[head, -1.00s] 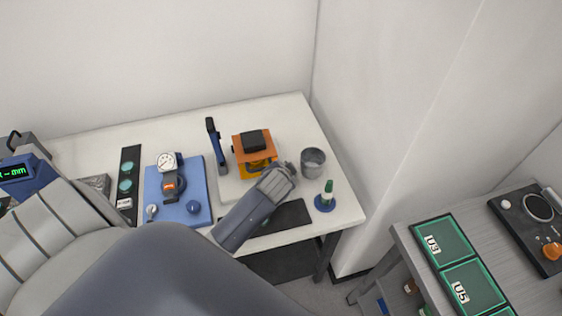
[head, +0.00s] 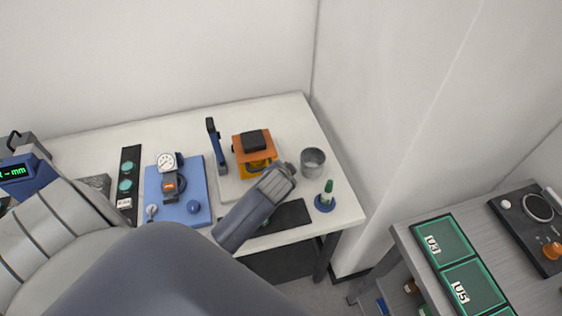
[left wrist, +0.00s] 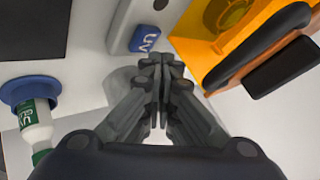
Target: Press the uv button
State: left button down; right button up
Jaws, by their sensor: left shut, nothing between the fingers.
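The blue button marked "UV" (left wrist: 145,38) is on the end of a pale grey housing (left wrist: 122,22) in the left wrist view. My left gripper (left wrist: 161,64) is shut and empty, its fingertips just below and to the right of the button in that picture. I cannot tell whether they touch it. In the head view my left gripper (head: 288,170) is in front of the orange-topped unit (head: 254,142) on its pale base, and the button is hidden there. My right gripper is not in view.
An orange cover (left wrist: 215,40) is close to the right of the fingers. A green-topped bottle (head: 327,189) on a blue stand, a grey cup (head: 313,161) and a black mat (head: 290,214) are nearby. A blue plate (head: 180,210) with a dial gauge is on the left.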

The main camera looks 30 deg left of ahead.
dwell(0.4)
pick_arm(q)
jog(key=shift+f, duration=0.4)
jog(key=shift+f, duration=0.55)
dwell(0.5)
dwell(0.3)
jog(key=shift+r+p, duration=0.85)
jog(key=shift+r, duration=0.15)
